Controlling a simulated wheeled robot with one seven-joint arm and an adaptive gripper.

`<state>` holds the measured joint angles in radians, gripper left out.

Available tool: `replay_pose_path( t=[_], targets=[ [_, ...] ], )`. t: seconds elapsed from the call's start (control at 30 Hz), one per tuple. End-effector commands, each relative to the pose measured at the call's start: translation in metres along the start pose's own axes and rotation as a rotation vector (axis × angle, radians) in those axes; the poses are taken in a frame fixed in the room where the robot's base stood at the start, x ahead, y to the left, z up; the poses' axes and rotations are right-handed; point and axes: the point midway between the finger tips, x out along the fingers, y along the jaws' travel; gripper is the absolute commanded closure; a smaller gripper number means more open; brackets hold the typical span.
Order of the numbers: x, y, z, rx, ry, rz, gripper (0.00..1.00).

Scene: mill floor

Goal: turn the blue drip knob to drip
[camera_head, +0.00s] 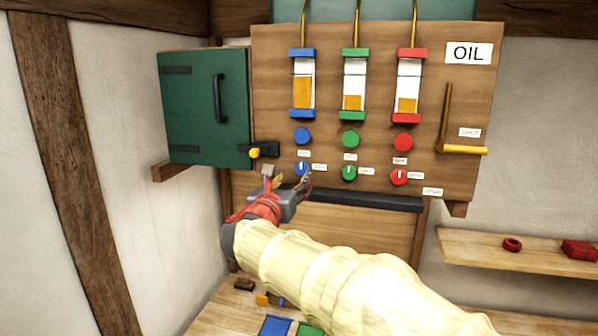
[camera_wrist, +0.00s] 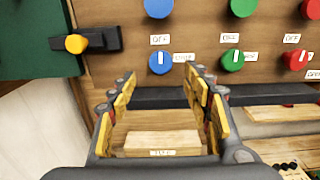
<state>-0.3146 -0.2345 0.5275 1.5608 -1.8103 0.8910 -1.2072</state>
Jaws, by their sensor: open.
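The blue drip knob (camera_head: 301,168) is the lower blue knob on the wooden oil panel. It also shows in the wrist view (camera_wrist: 160,62), its white mark upright toward the OFF label (camera_wrist: 160,40) above it. A label to its right (camera_wrist: 184,57) appears to read DRIP. My gripper (camera_head: 288,181) is open and empty, just in front of and slightly below the knob. In the wrist view its two yellow-padded fingers (camera_wrist: 163,88) stand apart, with the knob beyond and between their tips. They appear not to touch it.
A green knob (camera_head: 349,172) and a red knob (camera_head: 399,177) sit to the right, with upper knobs and sight glasses above. A black latch with a yellow knob (camera_wrist: 76,44) is at left. A dark ledge (camera_head: 350,199) runs below. A green door (camera_head: 204,107) stands at left.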

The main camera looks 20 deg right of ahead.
Motion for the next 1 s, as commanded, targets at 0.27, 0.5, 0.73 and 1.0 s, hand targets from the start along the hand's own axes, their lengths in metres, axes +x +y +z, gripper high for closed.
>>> replay_pose_path(
  t=[0.27, 0.5, 0.73, 1.0],
  targets=[
    [0.043, -0.001, 0.002, 0.002, 0.001, -0.003, 0.5],
    [0.065, -0.001, 0.001, 0.003, 0.002, -0.001, 0.5],
    [0.068, -0.001, 0.0, 0.004, 0.001, 0.0, 0.5],
    [0.068, -0.001, 0.0, 0.005, 0.002, 0.0, 0.61]
  ],
)
